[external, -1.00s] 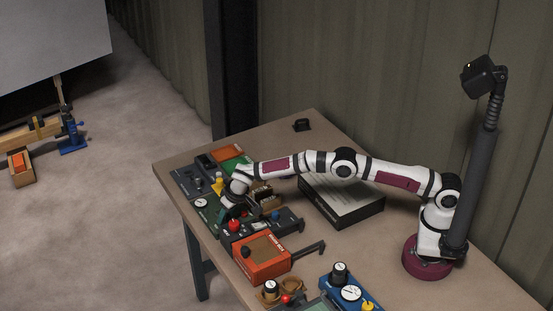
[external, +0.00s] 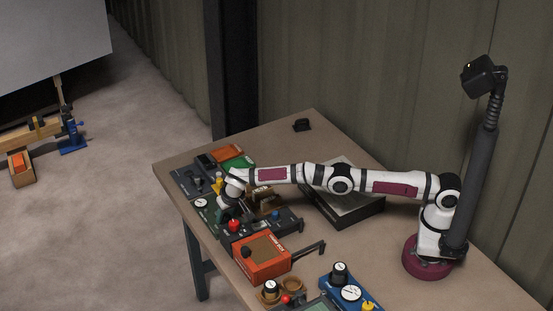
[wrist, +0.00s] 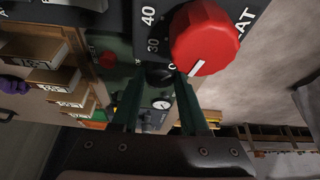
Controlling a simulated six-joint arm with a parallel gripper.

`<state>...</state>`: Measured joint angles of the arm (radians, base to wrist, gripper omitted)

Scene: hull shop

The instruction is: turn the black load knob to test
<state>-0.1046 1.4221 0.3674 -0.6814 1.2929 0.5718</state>
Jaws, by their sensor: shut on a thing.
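The black load knob (wrist: 159,76) shows in the wrist view as a dark round shape on a dark green panel (wrist: 122,52), between the tips of my two fingers. My gripper (wrist: 157,92) is shut on it. The knob's pointer and most of its lettering are hidden or too dark to read, so I cannot tell its setting. In the external view my gripper (external: 224,208) is down at the panels on the table's left side, and my wrist hides the knob there.
A large red knob (wrist: 205,38) stands close beside my fingers; it also shows in the external view (external: 234,225). A white-faced gauge (wrist: 162,105) is nearby. An orange box (external: 262,256) and blue panel (external: 348,292) lie nearer the front. The table's right front is clear.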

